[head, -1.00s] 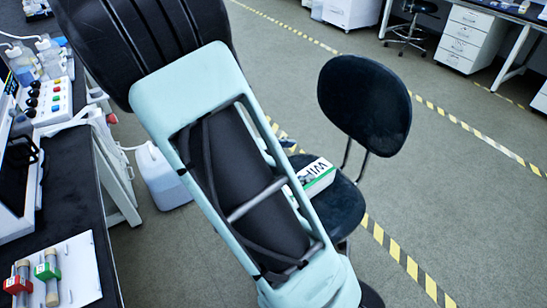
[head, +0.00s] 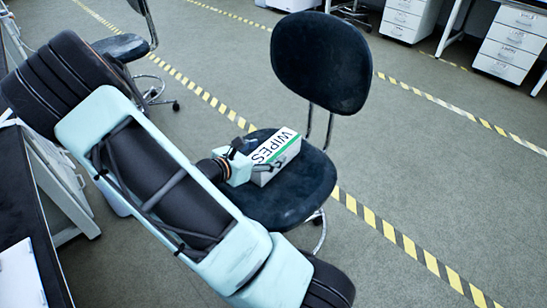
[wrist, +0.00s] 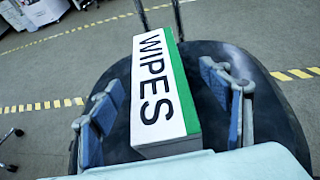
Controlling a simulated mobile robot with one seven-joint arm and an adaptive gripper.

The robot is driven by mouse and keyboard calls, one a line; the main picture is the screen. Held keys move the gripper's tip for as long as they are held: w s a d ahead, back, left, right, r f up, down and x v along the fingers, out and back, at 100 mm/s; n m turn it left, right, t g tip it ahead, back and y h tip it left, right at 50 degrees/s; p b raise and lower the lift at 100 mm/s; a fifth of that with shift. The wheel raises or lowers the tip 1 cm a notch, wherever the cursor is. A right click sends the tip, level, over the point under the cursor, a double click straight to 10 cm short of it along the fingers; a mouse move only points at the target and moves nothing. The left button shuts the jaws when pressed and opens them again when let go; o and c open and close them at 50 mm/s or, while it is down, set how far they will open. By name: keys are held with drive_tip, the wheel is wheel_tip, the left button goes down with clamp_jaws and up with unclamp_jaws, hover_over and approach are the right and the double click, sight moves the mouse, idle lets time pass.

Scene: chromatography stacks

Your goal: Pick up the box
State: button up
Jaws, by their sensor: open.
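The white box with a green edge and the word WIPES (head: 274,150) rests on the dark seat of a chair (head: 285,200). In the wrist view, the box (wrist: 158,92) runs lengthwise between the two blue-padded fingers of my gripper (wrist: 161,80). My gripper is open, with one finger on each side and visible gaps to the box. In the head view, my gripper (head: 268,163) is at the near left end of the box. My arm crosses the left and lower part of that view, and the fingers are partly hidden there.
The chair's backrest (head: 320,62) rises behind the seat. A second chair (head: 122,46) stands at the upper left. A dark bench (head: 28,230) is at the left edge. Yellow-black tape (head: 400,240) marks the floor, which is clear to the right.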

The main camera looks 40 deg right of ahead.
sight(271, 149)
drive_tip(key=b+x, duration=0.1)
drive_tip(key=x, duration=0.3)
drive_tip(key=shift+w+a+f+b, duration=0.1)
drive_tip(key=shift+w+b, duration=0.05)
drive_tip(key=shift+b, duration=0.2)
drive_tip(key=shift+w+d, duration=0.1)
drive_tip(key=shift+d, duration=0.35)
drive_tip(key=shift+c, duration=0.3)
drive_tip(key=c, duration=1.3)
